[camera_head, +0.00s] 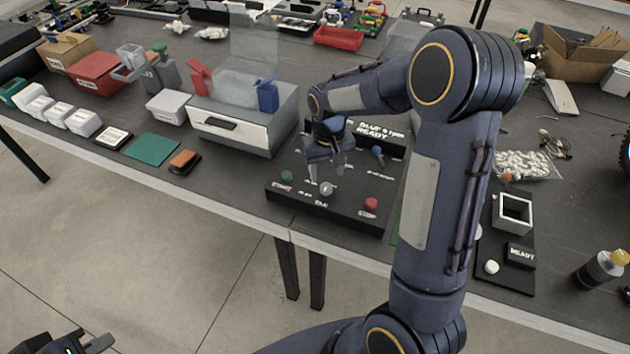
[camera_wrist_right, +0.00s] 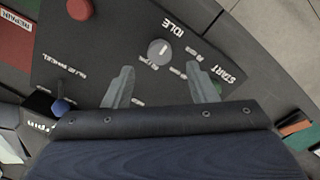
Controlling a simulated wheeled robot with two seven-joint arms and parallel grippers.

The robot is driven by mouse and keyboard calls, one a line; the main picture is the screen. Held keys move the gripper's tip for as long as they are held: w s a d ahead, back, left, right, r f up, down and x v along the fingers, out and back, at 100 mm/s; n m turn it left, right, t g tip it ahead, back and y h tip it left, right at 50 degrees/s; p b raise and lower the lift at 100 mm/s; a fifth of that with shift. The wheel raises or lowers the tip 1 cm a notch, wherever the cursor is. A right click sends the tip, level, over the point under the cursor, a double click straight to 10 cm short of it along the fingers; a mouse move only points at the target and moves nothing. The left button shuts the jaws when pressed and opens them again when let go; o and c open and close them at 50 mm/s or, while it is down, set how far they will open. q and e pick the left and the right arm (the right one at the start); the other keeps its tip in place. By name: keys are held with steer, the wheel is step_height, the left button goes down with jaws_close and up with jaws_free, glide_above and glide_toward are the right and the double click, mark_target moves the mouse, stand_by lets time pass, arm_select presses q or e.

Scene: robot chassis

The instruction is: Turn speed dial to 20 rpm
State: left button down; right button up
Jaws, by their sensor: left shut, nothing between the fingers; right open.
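A black control panel (camera_head: 335,212) lies on the table near its front edge. A round grey dial with a pale mark (camera_head: 326,188) sits near the panel's front, between a green button (camera_head: 287,176) and a red button (camera_head: 371,204). In the right wrist view the grey dial (camera_wrist_right: 159,50) lies beyond the fingertips. My right gripper (camera_head: 326,171) is above the panel, just behind the dial. In its wrist view the fingers (camera_wrist_right: 162,84) are apart with nothing held between them. My left gripper (camera_head: 92,344) is shut and empty at the bottom left, far from the panel.
A dark display (camera_head: 375,133) reading rpm and READY stands at the panel's back; its number is hard to read. A blue-topped lever (camera_head: 377,152) rises behind the dial. A grey-white machine (camera_head: 243,130) stands to the left. A square-topped device (camera_head: 513,212) is to the right.

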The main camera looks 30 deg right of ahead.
mark_target(326, 187)
steer(key=shift+f, duration=2.7)
steer(key=c, duration=1)
steer(key=shift+m, duration=0.4)
steer(key=m+b, duration=0.1)
steer(key=m, duration=0.3)
steer(key=shift+m, duration=0.4)
steer(key=m, duration=0.6)
